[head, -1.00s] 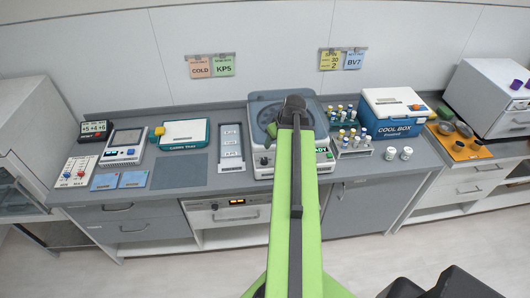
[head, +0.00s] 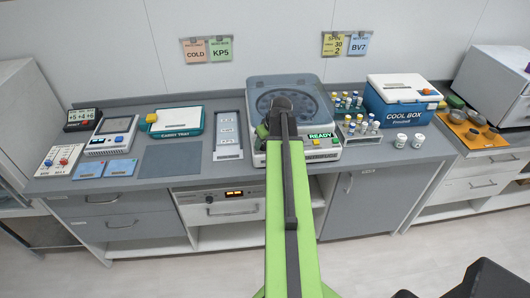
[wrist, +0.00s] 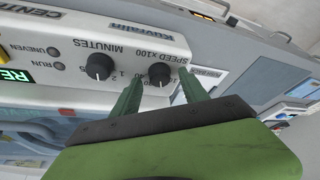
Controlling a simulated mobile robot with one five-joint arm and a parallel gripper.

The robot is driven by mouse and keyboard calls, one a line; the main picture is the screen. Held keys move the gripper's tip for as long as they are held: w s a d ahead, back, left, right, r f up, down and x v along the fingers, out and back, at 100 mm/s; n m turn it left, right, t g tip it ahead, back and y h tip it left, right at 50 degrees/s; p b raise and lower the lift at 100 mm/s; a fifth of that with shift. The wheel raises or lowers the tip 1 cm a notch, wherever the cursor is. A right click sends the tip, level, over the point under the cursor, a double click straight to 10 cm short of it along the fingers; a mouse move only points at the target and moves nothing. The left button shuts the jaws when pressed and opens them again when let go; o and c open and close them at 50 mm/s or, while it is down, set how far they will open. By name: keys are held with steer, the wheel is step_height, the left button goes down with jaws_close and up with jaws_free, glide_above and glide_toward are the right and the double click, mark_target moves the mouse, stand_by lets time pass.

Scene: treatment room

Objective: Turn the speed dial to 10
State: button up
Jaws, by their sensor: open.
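The centrifuge (head: 322,154) stands on the counter with its lid down and a lit READY display. In the wrist view its front panel appears upside down, with the black speed dial (wrist: 160,74) marked SPEED x100 and the minutes dial (wrist: 99,66) to the left in the picture. My gripper (wrist: 159,80) is open, its two green fingers on either side of the speed dial, with the dial showing between the tips. I cannot tell whether they touch it. The dial's setting is not readable. In the head view my arm hides most of the gripper and the dial.
A rack of vials (head: 359,132) and the blue cool box (head: 402,103) stand right of the centrifuge. A narrow labelled tray (head: 228,153) lies to its left. Note cards (head: 334,44) hang on the wall. The grey mat (head: 170,160) is bare.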

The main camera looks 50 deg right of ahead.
steer(key=shift+w+f, duration=0.1)
steer(key=shift+f, duration=0.1)
steer(key=shift+d, duration=0.1)
jaws_close()
steer(key=shift+n, duration=0.4)
steer(key=n+y, duration=0.1)
steer(key=n, duration=0.2)
steer(key=shift+d+y, duration=0.1)
steer(key=shift+y, duration=0.2)
steer(key=shift+n+y, duration=0.7)
steer(key=shift+n, duration=1.4)
jaws_free()
